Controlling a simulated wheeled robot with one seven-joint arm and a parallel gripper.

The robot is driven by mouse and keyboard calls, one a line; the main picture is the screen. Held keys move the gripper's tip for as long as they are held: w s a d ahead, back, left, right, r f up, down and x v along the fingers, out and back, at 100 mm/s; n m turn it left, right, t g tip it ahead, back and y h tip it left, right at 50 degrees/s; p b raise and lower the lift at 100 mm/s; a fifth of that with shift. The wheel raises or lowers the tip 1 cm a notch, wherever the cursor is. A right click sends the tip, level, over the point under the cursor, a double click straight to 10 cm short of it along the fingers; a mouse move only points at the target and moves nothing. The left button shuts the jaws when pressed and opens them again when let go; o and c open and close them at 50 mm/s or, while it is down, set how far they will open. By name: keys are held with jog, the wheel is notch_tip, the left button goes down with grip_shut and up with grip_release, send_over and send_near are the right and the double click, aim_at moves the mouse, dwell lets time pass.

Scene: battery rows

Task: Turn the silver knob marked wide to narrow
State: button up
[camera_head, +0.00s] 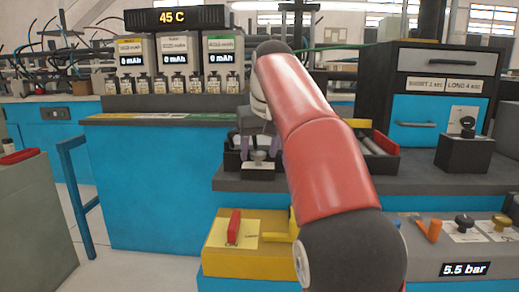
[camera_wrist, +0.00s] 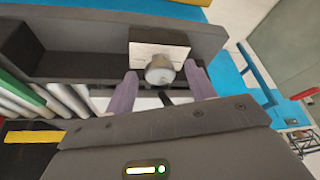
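A silver knob (camera_head: 259,157) stands on a small dark block with a pale label plate, at the front of the dark bench. In the wrist view the knob (camera_wrist: 160,70) is round and grey, in front of its white label plate (camera_wrist: 150,52); the lettering is too small to read. My gripper (camera_head: 258,148) is at the knob, below my red arm. In the wrist view my gripper (camera_wrist: 160,76) is open, its two purple-grey fingers apart, one on each side of the knob. I cannot tell whether either finger touches it.
A dark tray (camera_head: 382,165) with rods lies right of the knob. A black box with a knob (camera_head: 465,150) stands farther right. In front are a yellow box with a red handle (camera_head: 234,226) and a panel reading 5.5 bar (camera_head: 466,270). Battery chargers (camera_head: 178,58) stand behind, left.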

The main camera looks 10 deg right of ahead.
jog(key=c, duration=0.9)
jog(key=shift+a+r+m+h+p, duration=0.2)
jog(key=shift+m+h+p, duration=0.1)
jog(key=shift+m+p, duration=0.5)
jog(key=shift+f+m+h, duration=0.15)
jog(key=shift+m+h, duration=0.15)
jog(key=shift+m, duration=0.5)
jog(key=o, duration=1)
jog(key=shift+c, duration=0.2)
jog(key=p+v, duration=0.2)
jog(key=v, duration=0.5)
jog(key=shift+r+p, duration=0.35)
jog(key=shift+r, duration=0.05)
jog(key=shift+s, duration=0.1)
